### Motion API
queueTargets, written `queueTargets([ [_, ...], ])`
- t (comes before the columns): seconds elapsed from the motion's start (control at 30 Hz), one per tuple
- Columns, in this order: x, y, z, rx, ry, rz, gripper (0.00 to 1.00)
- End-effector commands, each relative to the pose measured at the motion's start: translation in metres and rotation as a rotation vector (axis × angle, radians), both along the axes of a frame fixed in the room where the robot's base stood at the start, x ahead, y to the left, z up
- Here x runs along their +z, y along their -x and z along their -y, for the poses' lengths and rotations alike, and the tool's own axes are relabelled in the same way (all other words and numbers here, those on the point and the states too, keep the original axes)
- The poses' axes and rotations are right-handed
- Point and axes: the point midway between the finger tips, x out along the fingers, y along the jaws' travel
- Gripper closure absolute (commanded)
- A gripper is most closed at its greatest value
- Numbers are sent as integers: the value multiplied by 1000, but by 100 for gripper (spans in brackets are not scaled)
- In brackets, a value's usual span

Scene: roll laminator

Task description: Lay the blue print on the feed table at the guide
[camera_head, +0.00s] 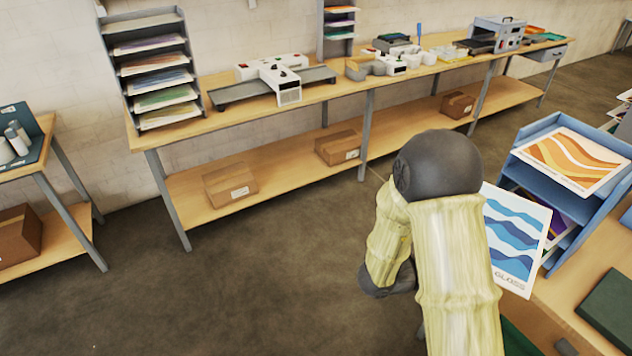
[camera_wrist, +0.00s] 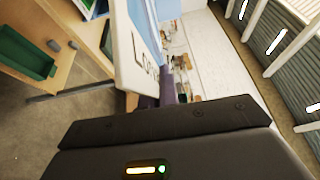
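The blue print (camera_head: 515,240), a white sheet with blue waves and the word GLOSS, hangs steeply tilted in front of the blue rack at right in the head view. In the wrist view its white border (camera_wrist: 128,48) rises from between the fingers of my gripper (camera_wrist: 163,98), which looks shut on it. In the head view my arm hides the gripper. A white laminator (camera_head: 275,72) stands on the long bench at the back, with dark flat tables (camera_head: 240,92) on either side. The print is well apart from it. The guide is too small to make out.
The blue rack (camera_head: 553,225) holds an orange print (camera_head: 572,160) on top and a purple one below. A paper shelf (camera_head: 155,70) stands left of the laminator. Small machines crowd the bench to its right. Open floor (camera_head: 270,280) lies before the bench.

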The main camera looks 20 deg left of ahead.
Motion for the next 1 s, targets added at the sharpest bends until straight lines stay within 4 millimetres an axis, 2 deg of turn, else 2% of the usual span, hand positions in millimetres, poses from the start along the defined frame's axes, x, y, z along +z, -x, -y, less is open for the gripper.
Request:
queueTargets([
  [0.3,-12,-53,10,247,7,-4,100],
  [0.6,-37,-104,6,575,11,-12,100],
  [0.8,-57,-124,-4,794,11,-17,100],
  [1.0,-77,-132,-18,1008,5,-16,100],
])
